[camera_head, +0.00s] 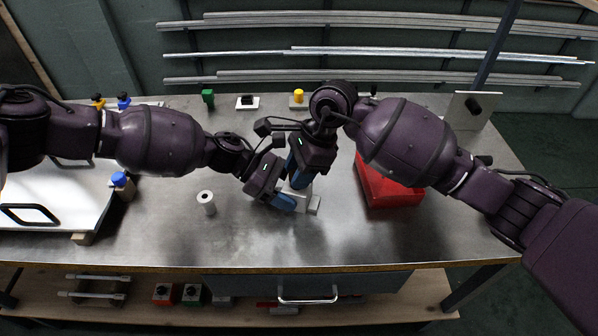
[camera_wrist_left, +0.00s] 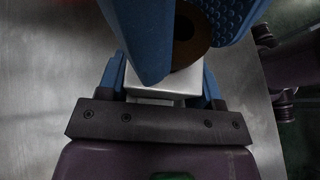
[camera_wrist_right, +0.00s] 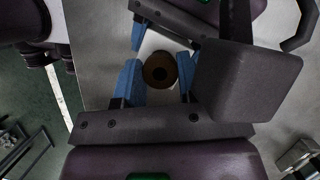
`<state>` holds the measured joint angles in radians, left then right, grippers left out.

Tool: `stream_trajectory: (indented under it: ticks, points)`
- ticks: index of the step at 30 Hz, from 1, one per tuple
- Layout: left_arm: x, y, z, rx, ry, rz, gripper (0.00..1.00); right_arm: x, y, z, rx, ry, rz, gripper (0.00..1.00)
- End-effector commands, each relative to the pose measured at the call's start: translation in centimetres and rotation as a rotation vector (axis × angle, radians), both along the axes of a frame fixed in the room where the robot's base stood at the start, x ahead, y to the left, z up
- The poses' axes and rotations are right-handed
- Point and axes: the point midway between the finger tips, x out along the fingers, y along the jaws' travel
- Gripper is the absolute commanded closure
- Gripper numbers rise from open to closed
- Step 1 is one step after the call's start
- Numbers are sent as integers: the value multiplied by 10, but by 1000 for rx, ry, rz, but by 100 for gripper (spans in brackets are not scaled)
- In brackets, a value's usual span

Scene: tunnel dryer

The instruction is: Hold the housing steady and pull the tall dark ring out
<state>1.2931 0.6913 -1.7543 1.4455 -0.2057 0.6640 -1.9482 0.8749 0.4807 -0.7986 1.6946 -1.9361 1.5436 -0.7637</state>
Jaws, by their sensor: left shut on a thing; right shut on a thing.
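The housing (camera_head: 314,206) is a pale metal block on the steel table, mostly hidden under my grippers in the head view. In the left wrist view the housing (camera_wrist_left: 168,82) lies between the blue fingers of my left gripper (camera_head: 288,201), which is shut on it. The dark brown ring (camera_wrist_right: 160,69) has a hole in its middle. In the right wrist view it sits between the blue fingers of my right gripper (camera_head: 297,176), which is shut on it from above. The ring also shows in the left wrist view (camera_wrist_left: 186,38). Whether it is still seated in the housing is hidden.
A pale hollow cylinder (camera_head: 206,201) stands left of the grippers. A red bin (camera_head: 392,197) stands close on the right. A white board (camera_head: 60,190) and a blue-topped block (camera_head: 122,184) are at left. Small parts, including a yellow-topped one (camera_head: 298,98), line the back.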

Motion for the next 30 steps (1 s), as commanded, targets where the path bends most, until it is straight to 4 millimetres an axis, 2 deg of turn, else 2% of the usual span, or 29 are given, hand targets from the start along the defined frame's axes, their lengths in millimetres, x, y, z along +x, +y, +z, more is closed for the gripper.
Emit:
stream_trajectory:
  ticks: [30]
  points:
    - [0,0,0,0,0,-1,61,0,-1,5,-3,2,-1,100]
